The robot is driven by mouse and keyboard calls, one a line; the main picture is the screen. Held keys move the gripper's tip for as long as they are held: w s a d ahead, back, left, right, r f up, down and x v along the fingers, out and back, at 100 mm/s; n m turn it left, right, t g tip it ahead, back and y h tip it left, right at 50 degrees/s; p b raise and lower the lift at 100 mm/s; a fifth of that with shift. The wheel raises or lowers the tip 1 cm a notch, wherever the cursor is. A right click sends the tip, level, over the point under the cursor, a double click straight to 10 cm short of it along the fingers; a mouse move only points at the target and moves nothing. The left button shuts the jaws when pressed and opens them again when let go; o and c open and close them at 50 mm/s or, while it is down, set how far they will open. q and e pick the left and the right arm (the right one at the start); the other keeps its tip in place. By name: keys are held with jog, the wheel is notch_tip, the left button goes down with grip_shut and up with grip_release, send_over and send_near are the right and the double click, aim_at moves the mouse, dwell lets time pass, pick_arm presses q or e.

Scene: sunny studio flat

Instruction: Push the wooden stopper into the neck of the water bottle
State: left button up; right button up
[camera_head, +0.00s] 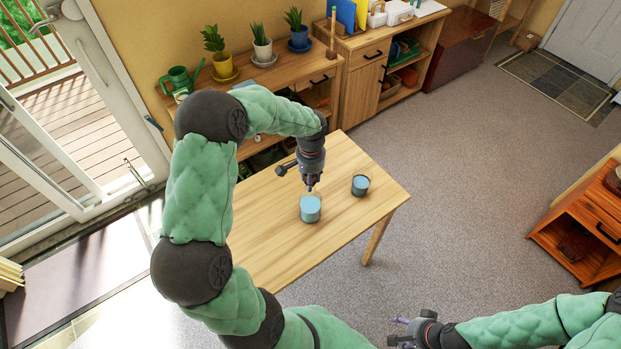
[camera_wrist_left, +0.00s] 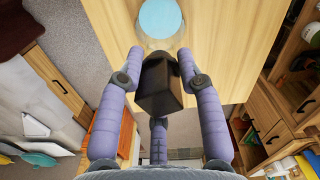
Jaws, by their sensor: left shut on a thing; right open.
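My left gripper (camera_head: 312,187) is over the wooden table, just behind a light blue round vessel (camera_head: 310,208). The light blue round top (camera_wrist_left: 160,18) of a clear-rimmed vessel lies just beyond the fingertips. I cannot tell if this is the water bottle; no narrow neck shows. A smaller dark cup with a blue top (camera_head: 360,185) stands to its right. My right gripper (camera_head: 402,330) is open and empty, low over the floor.
The table (camera_head: 270,255) is otherwise bare where it shows. An orange-brown cabinet (camera_head: 580,225) is at the right. Open carpet (camera_head: 470,170) lies between.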

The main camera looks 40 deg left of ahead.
pick_arm(q)
jog(key=shift+f+b, duration=1.15)
jog(key=shift+f, duration=0.25)
dwell(2.4)
jog(key=shift+s+d+f, duration=0.1)
jog(key=shift+s+f, duration=0.1)
jog(key=shift+f, duration=0.05)
dwell(0.8)
jog(key=o, duration=1)
jog(key=shift+o, duration=0.9)
jog(key=shift+w, duration=0.1)
jog(key=o, duration=0.5)
jog(key=shift+r, duration=0.1)
jog(key=shift+r, duration=0.1)
jog(key=shift+w+r+p, duration=0.1)
jog(key=shift+r+p, duration=2.15)
jog(key=shift+r, duration=1.25)
